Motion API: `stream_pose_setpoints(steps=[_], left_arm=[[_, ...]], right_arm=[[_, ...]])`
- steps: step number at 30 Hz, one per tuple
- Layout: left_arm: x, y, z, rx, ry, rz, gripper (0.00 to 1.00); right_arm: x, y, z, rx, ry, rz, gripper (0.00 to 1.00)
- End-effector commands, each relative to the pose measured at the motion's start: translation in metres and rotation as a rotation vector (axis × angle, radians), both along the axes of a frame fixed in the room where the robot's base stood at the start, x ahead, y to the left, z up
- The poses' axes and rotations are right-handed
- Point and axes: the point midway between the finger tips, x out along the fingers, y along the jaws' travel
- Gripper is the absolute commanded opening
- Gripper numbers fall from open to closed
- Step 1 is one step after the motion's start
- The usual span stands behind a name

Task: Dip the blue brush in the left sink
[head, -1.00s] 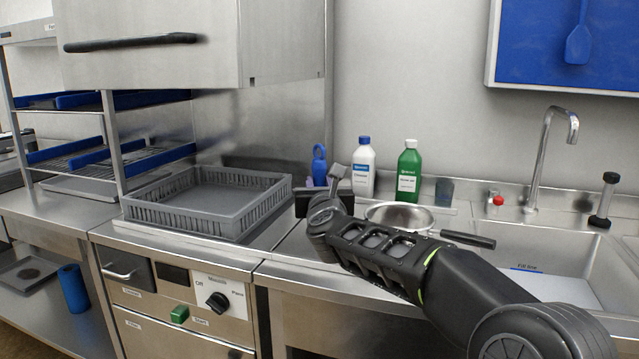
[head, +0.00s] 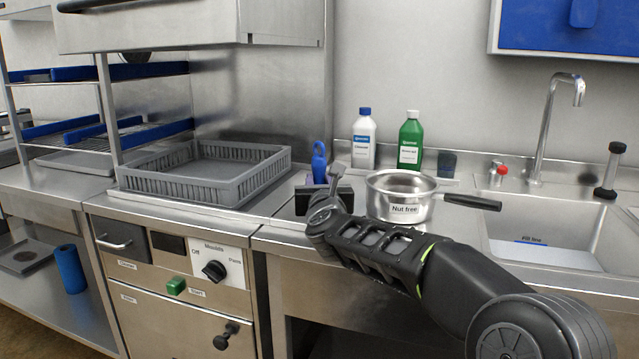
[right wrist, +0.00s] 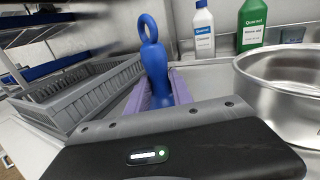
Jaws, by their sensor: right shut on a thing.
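The blue brush (head: 319,161) stands upright with its ring handle on top, left of the pan in the head view. My right gripper (head: 318,183) is shut on it, with the purple fingers on both sides of its body. The right wrist view shows the brush (right wrist: 156,72) between the purple fingers (right wrist: 158,97); its lower end is hidden behind the gripper body. A steel sink (head: 596,228) with a fill line lies well to the right of the gripper; it is the only basin in view. My left gripper is not in view.
A steel pan (head: 385,203) labelled "Nut free" is just right of the gripper, its handle pointing toward the sink. A white bottle (head: 364,140) and green bottle (head: 410,142) stand behind. A grey rack (head: 195,188) is left. A tap (head: 545,125) rises behind the sink.

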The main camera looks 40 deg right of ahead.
Motion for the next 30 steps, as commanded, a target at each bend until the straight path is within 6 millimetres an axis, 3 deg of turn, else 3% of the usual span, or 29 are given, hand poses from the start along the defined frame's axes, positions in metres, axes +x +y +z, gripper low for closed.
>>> stream_pose_setpoints(steps=[3, 4, 12, 23, 30], left_arm=[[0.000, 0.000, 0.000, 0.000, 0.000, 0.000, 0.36], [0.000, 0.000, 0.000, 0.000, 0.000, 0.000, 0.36], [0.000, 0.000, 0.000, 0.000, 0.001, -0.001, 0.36], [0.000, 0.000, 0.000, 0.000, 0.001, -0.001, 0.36], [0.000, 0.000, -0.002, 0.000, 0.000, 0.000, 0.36]], right_arm=[[0.000, 0.000, 0.001, -0.001, -0.001, 0.000, 0.00], [0.000, 0.000, 0.001, -0.001, -0.001, 0.000, 0.29], [0.000, 0.000, 0.001, -0.001, -0.001, 0.000, 0.52], [-0.003, 0.002, 0.000, 0.000, 0.000, 0.001, 0.53], [-0.030, 0.019, 0.001, -0.002, -0.001, 0.001, 0.53]])
